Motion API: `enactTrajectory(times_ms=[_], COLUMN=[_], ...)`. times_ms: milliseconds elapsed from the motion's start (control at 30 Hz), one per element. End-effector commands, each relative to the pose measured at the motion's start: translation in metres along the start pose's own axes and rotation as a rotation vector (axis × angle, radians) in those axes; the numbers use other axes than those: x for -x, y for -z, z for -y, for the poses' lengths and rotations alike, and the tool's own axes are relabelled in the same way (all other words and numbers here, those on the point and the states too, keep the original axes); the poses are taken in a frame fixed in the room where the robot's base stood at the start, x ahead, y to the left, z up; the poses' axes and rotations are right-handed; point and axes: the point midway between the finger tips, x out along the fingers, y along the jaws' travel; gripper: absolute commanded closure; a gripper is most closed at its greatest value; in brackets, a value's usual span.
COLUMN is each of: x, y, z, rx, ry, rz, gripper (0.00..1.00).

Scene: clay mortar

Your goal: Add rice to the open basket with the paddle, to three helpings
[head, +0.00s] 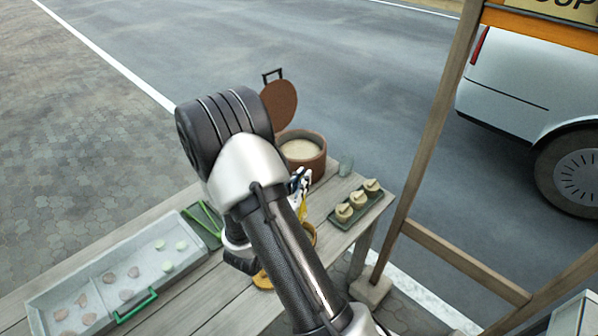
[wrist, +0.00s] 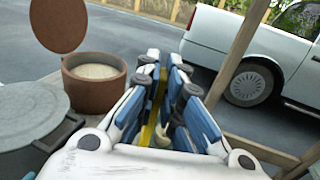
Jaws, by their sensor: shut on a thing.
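My gripper (head: 300,180) is shut on the yellow paddle (head: 302,212), which hangs down over the table. In the wrist view, the paddle (wrist: 151,112) shows as a yellow strip between my gripper's blue-padded fingers (wrist: 165,65). A brown pot (head: 304,165) of pale rice (head: 301,149) stands just behind my gripper, its round lid (head: 279,102) raised. The pot (wrist: 97,92) is left of the fingers in the wrist view. A tan, basket-like rim (head: 312,236) shows beside my arm, with a yellow round piece (head: 262,280) nearby. My arm hides most of both; the basket's contents cannot be seen.
A grey tray (head: 95,285) with small pieces and green tongs is at left. A wooden post (head: 428,140) rises at right.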

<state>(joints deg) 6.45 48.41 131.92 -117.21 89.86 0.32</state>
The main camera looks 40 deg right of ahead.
Motion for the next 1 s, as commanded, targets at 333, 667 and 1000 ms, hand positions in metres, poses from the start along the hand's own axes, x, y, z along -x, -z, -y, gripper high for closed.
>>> enactTrajectory(times_ms=[333,667,1000], x=[0.0,0.0,0.0], y=[0.026,0.06,0.094], z=[0.0,0.0,0.0], rx=[0.001,0.001,0.0], ry=[-0.001,-0.001,-0.001], rz=[0.001,0.001,0.001], gripper=[1.0,1.0,1.0])
